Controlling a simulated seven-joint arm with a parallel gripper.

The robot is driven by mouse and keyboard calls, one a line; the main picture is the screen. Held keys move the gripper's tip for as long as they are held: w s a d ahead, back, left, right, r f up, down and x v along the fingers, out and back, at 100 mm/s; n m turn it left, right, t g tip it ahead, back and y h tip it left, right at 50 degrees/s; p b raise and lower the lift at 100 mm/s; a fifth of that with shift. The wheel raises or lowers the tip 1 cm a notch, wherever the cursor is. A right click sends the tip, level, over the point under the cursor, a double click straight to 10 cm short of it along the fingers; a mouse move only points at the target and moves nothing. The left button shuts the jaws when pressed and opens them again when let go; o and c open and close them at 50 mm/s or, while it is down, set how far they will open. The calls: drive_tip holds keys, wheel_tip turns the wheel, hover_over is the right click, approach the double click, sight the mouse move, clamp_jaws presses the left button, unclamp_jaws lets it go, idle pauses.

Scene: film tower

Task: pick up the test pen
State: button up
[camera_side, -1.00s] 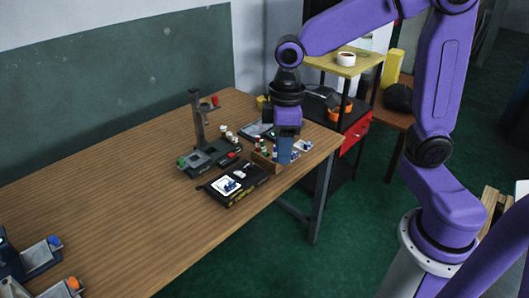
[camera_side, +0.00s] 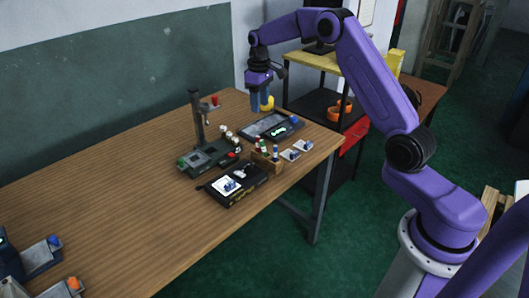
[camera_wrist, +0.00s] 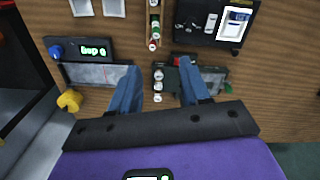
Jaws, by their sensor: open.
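I cannot tell for certain which thing is the test pen. Several slim pens or vials with coloured caps (camera_side: 263,148) stand in a small wooden holder (camera_side: 265,162) near the table's right edge. The holder (camera_wrist: 154,9) is also at the top of the wrist view, with caps (camera_wrist: 154,34) pointing at the camera. My gripper (camera_side: 262,101) is above the back right part of the table, apart from the holder. Its blue fingers are open and apart in the wrist view (camera_wrist: 158,70), with nothing held between them.
A black panel with a lit display (camera_side: 270,126) lies by my gripper; a yellow object (camera_wrist: 70,100) is beside it. An upright stand (camera_side: 198,118) with small white-capped bottles (camera_side: 228,134) stands left of the holder. A black box (camera_side: 235,190) lies in front.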

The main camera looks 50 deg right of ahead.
sight(263, 143)
drive_tip(key=f, duration=1.1)
drive_tip(key=d+f, duration=0.1)
drive_tip(key=f, duration=0.5)
drive_tip(key=shift+f, duration=0.3)
drive_tip(key=shift+c, duration=0.4)
clamp_jaws()
